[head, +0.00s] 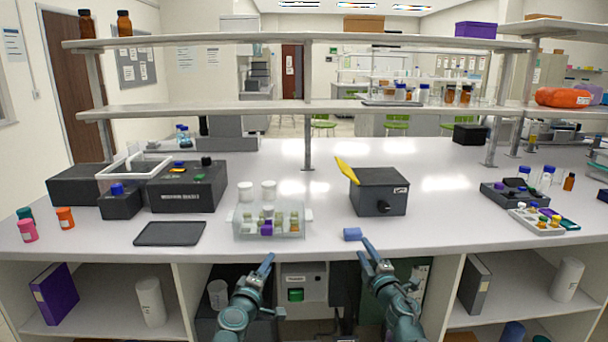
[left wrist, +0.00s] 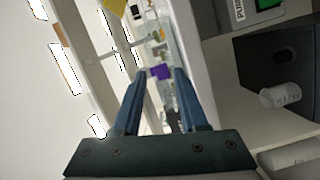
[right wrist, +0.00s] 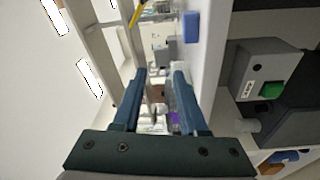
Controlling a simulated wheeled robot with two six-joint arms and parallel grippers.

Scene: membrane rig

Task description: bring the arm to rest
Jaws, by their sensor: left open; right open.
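My left gripper (head: 268,284) is in front of the bench's front edge, low in the head view. It is open and empty, and its two spread fingers also show in the left wrist view (left wrist: 160,78). My right gripper (head: 368,258) is open, in front of the bench edge and just below a small blue block (head: 352,234). Nothing is between its fingers in the right wrist view (right wrist: 161,78). The blue block lies on the bench near the front edge, apart from the gripper as far as I can tell.
A clear tray (head: 245,233) of small bottles stands mid-bench. A flat dark pad (head: 170,233) and a black rig (head: 190,190) are left. Shelves lie below the bench edge.

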